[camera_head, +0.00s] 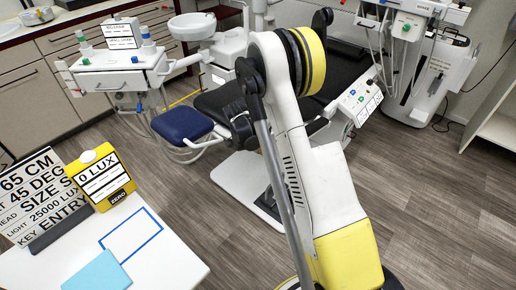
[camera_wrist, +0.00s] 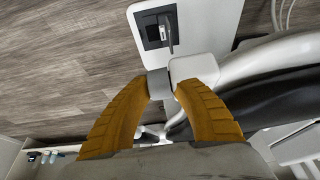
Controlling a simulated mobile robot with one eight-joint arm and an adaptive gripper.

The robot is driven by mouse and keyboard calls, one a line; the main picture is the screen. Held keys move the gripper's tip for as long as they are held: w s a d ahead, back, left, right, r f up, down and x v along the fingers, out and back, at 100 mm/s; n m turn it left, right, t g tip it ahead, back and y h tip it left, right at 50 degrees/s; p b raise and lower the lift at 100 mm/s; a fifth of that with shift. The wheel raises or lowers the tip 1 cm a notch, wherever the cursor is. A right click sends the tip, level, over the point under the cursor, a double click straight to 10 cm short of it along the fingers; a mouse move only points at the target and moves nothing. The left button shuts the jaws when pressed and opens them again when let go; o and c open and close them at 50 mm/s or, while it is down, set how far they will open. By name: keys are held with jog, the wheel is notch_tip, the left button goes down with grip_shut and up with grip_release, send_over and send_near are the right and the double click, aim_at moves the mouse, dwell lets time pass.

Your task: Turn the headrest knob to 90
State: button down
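In the wrist view my gripper (camera_wrist: 163,87) shows two curved orange-brown fingers with a narrow gap between their tips. A small grey block (camera_wrist: 158,84) spans that gap; I cannot tell whether the fingers press on it or it lies beyond them. Just past the tips is a white panel (camera_wrist: 208,20) with a black square plate (camera_wrist: 150,32) carrying a small grey lever-like part (camera_wrist: 167,34). I cannot tell which part is the headrest knob. In the head view my white and yellow arm covers part of the black dental chair (camera_head: 345,66), and my gripper cannot be made out.
A white console (camera_head: 360,101) with coloured buttons stands right of my arm. A blue stool seat (camera_head: 182,125) and a white instrument unit (camera_head: 118,72) are on the left. A white table (camera_head: 165,262) at the front left holds a sign (camera_head: 38,195) and a yellow box (camera_head: 101,178).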

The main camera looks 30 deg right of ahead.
jog(key=shift+d+y, duration=0.1)
jog(key=shift+y, duration=0.4)
jog(key=shift+g, duration=0.3)
jog(key=c, duration=1.5)
grip_release()
jog(key=v, duration=1.2)
jog(key=shift+d, duration=0.1)
